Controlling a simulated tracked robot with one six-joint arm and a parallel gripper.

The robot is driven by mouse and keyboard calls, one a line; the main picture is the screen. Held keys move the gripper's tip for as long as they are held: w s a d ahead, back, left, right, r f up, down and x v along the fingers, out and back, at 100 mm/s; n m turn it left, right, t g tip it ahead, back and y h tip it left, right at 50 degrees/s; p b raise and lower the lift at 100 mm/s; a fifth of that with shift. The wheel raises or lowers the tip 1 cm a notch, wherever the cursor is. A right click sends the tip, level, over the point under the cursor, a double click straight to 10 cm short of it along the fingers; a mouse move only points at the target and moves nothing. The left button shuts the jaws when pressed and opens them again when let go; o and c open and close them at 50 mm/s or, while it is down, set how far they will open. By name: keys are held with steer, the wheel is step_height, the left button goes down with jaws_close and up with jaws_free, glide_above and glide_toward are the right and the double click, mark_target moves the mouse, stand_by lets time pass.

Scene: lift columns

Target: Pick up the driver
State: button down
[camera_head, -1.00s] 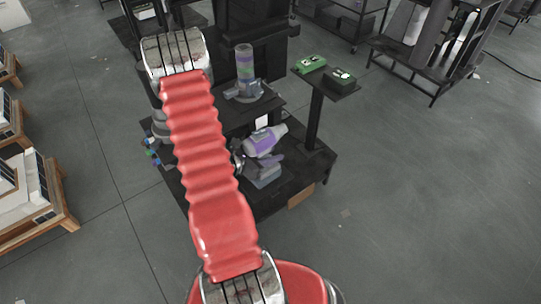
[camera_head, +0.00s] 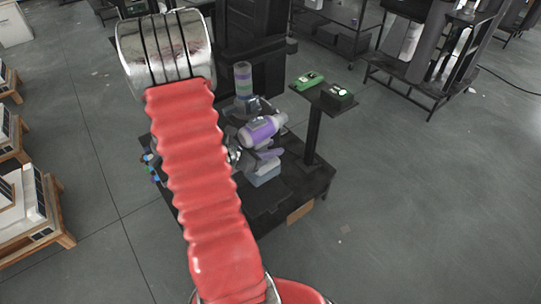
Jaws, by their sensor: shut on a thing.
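The driver (camera_head: 262,130) has a purple and pale grey body, with its handle and blue-grey base below. It appears held above the black workstation (camera_head: 315,180), right of my red ribbed arm. A small silver part of my gripper (camera_head: 234,155) shows at the driver's left side. My gripper is shut on the driver. The fingertips and exact grip are mostly hidden behind my arm.
Wooden-framed pallets (camera_head: 40,215) stand at left. The right floor is open.

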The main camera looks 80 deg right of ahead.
mark_target(271, 135)
steer(key=shift+r, duration=2.95)
